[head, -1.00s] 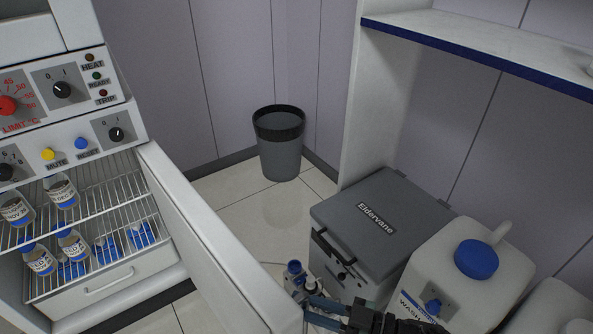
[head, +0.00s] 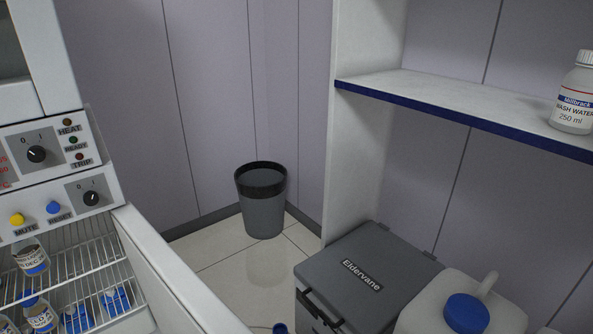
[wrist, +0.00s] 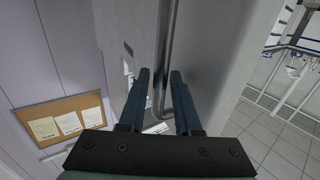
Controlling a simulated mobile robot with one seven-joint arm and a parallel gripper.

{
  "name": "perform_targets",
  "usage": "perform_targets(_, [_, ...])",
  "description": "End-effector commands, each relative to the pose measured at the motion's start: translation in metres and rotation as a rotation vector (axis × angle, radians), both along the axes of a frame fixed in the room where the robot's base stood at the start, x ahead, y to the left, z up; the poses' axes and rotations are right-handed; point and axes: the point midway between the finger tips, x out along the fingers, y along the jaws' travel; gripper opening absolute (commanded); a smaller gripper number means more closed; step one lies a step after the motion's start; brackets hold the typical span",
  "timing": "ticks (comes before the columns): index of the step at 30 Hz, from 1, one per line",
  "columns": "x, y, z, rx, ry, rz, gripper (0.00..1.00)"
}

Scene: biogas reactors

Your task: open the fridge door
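The fridge door (head: 176,275) stands swung wide open in the head view, its white edge running toward the bottom. The open fridge shows wire shelves (head: 88,262) with blue-capped bottles (head: 31,257). In the wrist view, a grey vertical bar handle (wrist: 168,45) runs along a pale door face (wrist: 205,50). My gripper (wrist: 161,75) has its two blue fingers apart, with the bar lying between them. Small gaps seem to show beside the bar. My gripper is outside the head view.
A dark bin (head: 263,210) stands on the tiled floor by the wall. A grey Eldervane box (head: 365,275) and a white jug (head: 430,310) are at lower right, below a shelf (head: 460,105) bearing a wash water bottle (head: 575,98). A cork board (wrist: 60,120) hangs at left in the wrist view.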

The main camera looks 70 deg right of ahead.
Motion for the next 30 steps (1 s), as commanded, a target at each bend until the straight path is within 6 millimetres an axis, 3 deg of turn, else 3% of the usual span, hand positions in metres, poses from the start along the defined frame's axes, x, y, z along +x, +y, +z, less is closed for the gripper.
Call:
perform_targets(5, [-0.010, -0.001, 0.001, -0.001, 0.001, -0.002, 0.32])
perform_targets(21, [-0.115, -0.001, 0.000, 0.001, 0.002, -0.002, 0.32])
perform_targets(30, [-0.130, -0.001, 0.000, 0.000, 0.000, 0.000, 0.32])
